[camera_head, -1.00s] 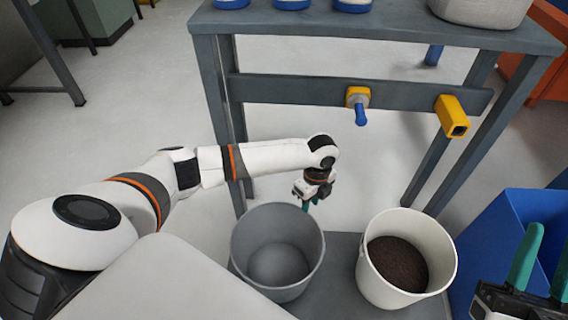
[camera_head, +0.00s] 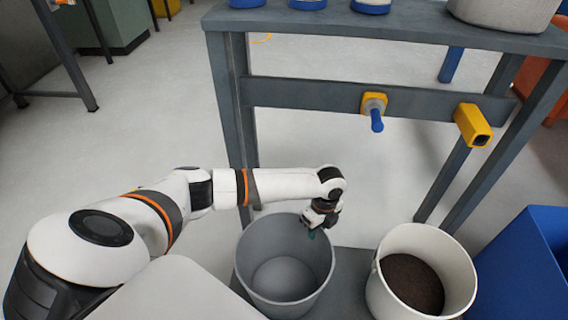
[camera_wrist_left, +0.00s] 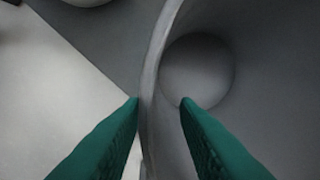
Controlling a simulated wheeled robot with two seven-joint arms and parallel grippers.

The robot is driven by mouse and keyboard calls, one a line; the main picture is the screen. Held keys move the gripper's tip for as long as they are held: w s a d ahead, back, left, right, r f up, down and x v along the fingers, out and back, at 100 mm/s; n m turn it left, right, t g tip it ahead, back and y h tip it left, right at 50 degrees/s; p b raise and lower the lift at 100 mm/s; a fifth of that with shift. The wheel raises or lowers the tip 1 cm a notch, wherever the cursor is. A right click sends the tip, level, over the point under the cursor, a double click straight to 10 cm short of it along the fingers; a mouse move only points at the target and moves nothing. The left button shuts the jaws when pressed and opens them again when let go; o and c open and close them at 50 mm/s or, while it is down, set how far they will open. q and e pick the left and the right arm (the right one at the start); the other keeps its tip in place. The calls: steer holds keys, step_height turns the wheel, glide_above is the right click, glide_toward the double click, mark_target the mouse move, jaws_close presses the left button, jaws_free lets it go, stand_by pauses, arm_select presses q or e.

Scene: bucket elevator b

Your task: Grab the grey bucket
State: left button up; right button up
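The grey bucket (camera_head: 285,298) is empty and stands upright on a low grey platform (camera_head: 352,285) in the head view. My left gripper (camera_head: 312,233) is at the bucket's far right rim. In the left wrist view the bucket (camera_wrist_left: 250,60) fills the right side, and its rim runs up between the two green fingers of my left gripper (camera_wrist_left: 160,103). The fingers are apart, one outside the wall and one inside. Whether either touches the wall is not clear. My right gripper is out of view.
A cream bucket (camera_head: 376,290) with dark granular contents stands right of the grey one. A blue bin (camera_head: 520,265) is at the far right. A grey frame (camera_head: 310,93) stands behind, carrying a blue-tipped knob (camera_head: 375,112) and a yellow part (camera_head: 473,125).

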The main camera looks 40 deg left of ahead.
mark_target(316, 238)
arm_select(q)
step_height(316, 238, down, 4)
steer(key=shift+b, duration=0.9)
steer(key=shift+r, duration=0.1)
jaws_close()
stand_by(0.5)
